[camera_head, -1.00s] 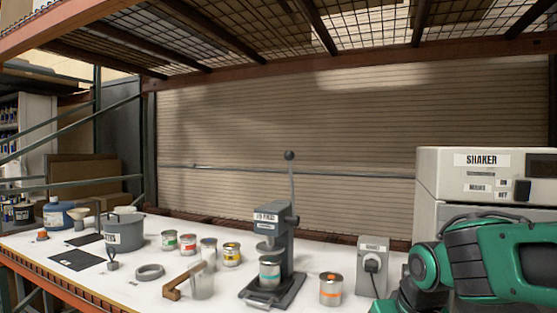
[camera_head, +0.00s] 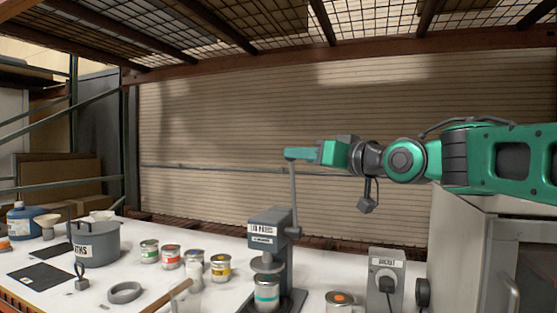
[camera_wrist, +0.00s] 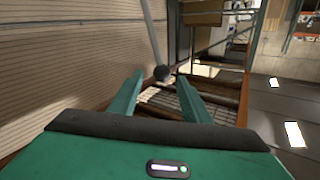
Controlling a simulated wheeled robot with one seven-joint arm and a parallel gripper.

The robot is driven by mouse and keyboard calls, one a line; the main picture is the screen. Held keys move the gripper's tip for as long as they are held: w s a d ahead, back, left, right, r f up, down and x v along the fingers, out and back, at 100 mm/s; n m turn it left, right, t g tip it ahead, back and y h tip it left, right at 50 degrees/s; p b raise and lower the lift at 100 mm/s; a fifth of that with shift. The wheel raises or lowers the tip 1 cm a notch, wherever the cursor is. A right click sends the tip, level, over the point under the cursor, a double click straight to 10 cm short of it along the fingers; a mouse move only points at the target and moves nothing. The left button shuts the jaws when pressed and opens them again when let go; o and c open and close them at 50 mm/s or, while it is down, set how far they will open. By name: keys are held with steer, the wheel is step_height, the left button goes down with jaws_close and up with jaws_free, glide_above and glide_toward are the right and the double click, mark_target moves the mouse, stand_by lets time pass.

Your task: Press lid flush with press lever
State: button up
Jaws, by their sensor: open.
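The grey lid press (camera_head: 270,236) stands on the white bench in the head view, its lever (camera_head: 294,195) pointing up. A can with a teal band (camera_head: 266,292) sits under the press head. The fit of its lid cannot be made out. My gripper (camera_head: 298,153) is at the lever's top, reaching in from the right, and its fingers hide the knob there. In the wrist view, the dark round knob (camera_wrist: 162,73) shows between the tips of my open fingers. I cannot tell whether they touch it.
An orange-marked can (camera_head: 339,302) and a socket box (camera_head: 386,278) stand right of the press. The shaker (camera_head: 460,250) is farther right, below my arm. Several small paint cans (camera_head: 171,257) and a grey pot (camera_head: 92,242) stand to the left. A slatted wall is behind.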

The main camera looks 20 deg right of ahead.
steer(key=x, duration=0.9)
steer(key=shift+a, duration=0.15)
steer(key=shift+f, duration=0.15)
jaws_close()
steer(key=shift+s+a, duration=0.1)
